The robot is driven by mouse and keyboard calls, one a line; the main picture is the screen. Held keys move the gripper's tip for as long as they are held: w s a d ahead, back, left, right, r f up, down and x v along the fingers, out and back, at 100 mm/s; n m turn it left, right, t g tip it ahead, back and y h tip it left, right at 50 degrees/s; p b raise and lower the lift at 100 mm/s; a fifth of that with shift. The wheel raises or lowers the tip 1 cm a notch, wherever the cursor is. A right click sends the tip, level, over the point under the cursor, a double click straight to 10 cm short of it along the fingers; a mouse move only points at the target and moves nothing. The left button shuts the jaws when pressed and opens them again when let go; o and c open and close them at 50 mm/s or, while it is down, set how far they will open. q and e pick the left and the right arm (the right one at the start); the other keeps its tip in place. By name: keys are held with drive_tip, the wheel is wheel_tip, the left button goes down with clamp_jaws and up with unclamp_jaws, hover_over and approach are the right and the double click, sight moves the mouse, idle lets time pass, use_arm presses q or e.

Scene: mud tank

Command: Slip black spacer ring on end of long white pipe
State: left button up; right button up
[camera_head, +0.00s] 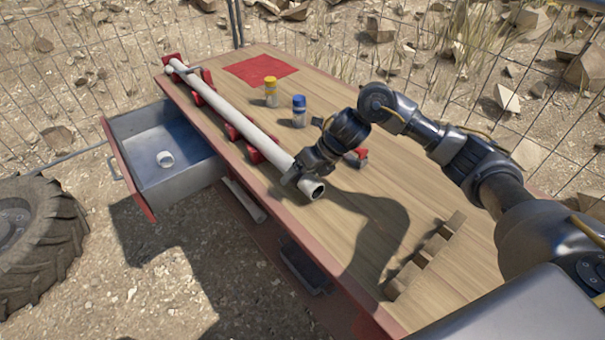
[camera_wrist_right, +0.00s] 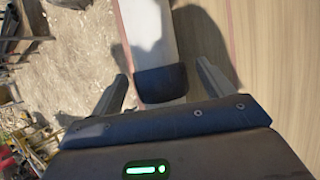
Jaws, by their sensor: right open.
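The long white pipe (camera_head: 224,114) lies on red supports along the table's left side, its open near end (camera_head: 313,190) facing me. My right gripper (camera_head: 297,173) is at this near end. In the right wrist view the black spacer ring (camera_wrist_right: 161,84) shows as a dark band across the pipe (camera_wrist_right: 148,35), with white pipe visible on both sides of it. The fingers of my right gripper (camera_wrist_right: 160,90) stand open on either side of the ring, with gaps showing. In the head view the ring is hard to tell from the dark gripper. My left gripper is out of view.
A yellow-capped bottle (camera_head: 271,95) and a blue-capped bottle (camera_head: 299,113) stand right of the pipe. A red mat (camera_head: 260,69) lies at the far end. A notched wooden rack (camera_head: 425,258) is near right. An open drawer (camera_head: 182,172) juts out left, holding a white ring (camera_head: 165,158).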

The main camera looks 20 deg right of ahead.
drive_tip(key=v, duration=0.4)
drive_tip(key=shift+d+r, duration=0.2)
drive_tip(key=shift+r, duration=0.1)
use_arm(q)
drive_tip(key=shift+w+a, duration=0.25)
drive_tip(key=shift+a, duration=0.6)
use_arm(e)
drive_tip(key=v, duration=0.6)
